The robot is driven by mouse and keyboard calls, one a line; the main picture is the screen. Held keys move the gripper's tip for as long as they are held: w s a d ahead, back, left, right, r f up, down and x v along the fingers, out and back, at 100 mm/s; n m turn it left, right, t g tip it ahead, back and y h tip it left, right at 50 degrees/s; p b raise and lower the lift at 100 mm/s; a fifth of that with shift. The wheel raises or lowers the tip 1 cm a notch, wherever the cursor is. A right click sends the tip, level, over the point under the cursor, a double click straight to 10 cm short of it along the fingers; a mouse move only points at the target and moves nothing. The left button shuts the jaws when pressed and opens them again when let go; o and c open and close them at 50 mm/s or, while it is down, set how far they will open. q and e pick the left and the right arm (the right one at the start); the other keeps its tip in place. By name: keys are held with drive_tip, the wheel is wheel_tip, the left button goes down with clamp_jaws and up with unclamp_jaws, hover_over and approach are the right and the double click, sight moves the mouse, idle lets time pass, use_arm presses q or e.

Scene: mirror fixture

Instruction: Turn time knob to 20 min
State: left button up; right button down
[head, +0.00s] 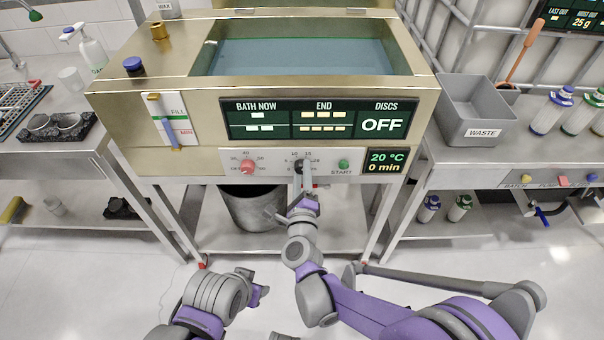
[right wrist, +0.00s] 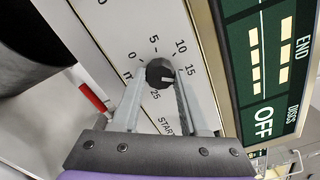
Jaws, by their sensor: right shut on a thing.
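The time knob (head: 298,167) is a small black dial on the pale front panel of the bath machine. In the right wrist view the knob (right wrist: 160,72) has a printed scale around it with 0, 5, 10, 15 and 25 legible. A short pale mark on its face points roughly to the side of 15. My right gripper (head: 304,178) is shut on the knob, one finger on each side. The display (head: 384,161) reads 20 °C and 0 min. My left gripper (head: 258,294) is low in the head view, away from the panel; its jaws are unclear.
A red knob (head: 247,167) sits left of the time knob, and a green START button (head: 343,165) right of it. A grey bucket (head: 252,207) stands below the panel. A WASTE bin (head: 477,112) is on the right bench.

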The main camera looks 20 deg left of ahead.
drive_tip(key=shift+m, duration=3.8)
drive_tip(key=shift+c, duration=2.1)
unclamp_jaws()
drive_tip(key=shift+s, duration=0.1)
drive_tip(key=v, duration=1)
drive_tip(key=shift+s, duration=0.35)
